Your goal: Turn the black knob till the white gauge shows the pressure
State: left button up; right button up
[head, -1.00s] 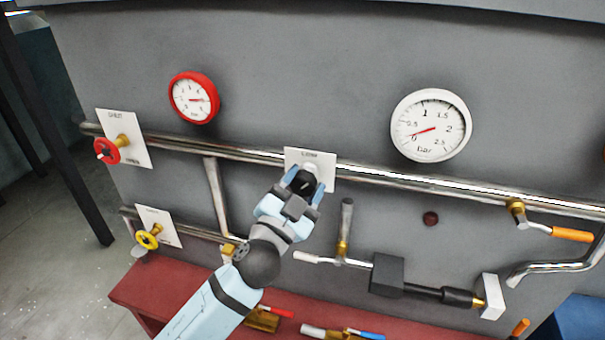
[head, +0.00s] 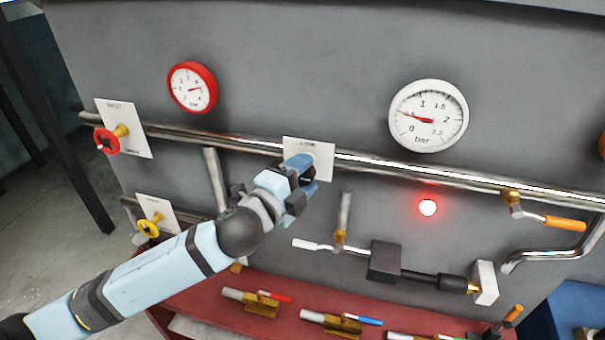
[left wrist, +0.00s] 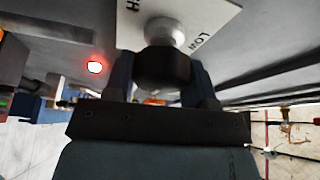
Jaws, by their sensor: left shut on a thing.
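The black knob (left wrist: 164,69) sits on a pale stem in front of a white plate (head: 322,153). My left gripper (head: 305,176) is shut on the knob, one blue finger on each side; the fingers partly hide it in the head view. In the left wrist view, the plate's lettering includes "LOW". The white gauge (head: 428,116), marked in bar, is up and to the right of the knob. Its red needle points left and slightly up, near the 0.5 mark. My right gripper is not in view.
A red lamp (head: 428,208) glows below the white gauge. A red-rimmed gauge (head: 192,88) is at upper left. A long pipe (head: 400,167) crosses the panel. Red (head: 106,141) and yellow (head: 149,227) handwheels are at left. Several valves lie on the red ledge (head: 220,281).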

pick_arm(q)
jog(key=shift+r+m, duration=0.1)
jog(key=shift+m, duration=0.4)
jog(key=shift+w, duration=0.1)
jog(key=o, duration=0.9)
jog(key=shift+o, duration=0.2)
jog(key=shift+s+a+f, duration=0.25)
jog(key=shift+s+a, duration=0.05)
jog(key=shift+s, duration=0.1)
jog(key=b+v, duration=0.3)
jog(key=v, duration=0.9)
jog(key=shift+s+a+r+b, duration=0.3)
jog(key=shift+r+b, duration=0.05)
jog(key=shift+r, duration=0.05)
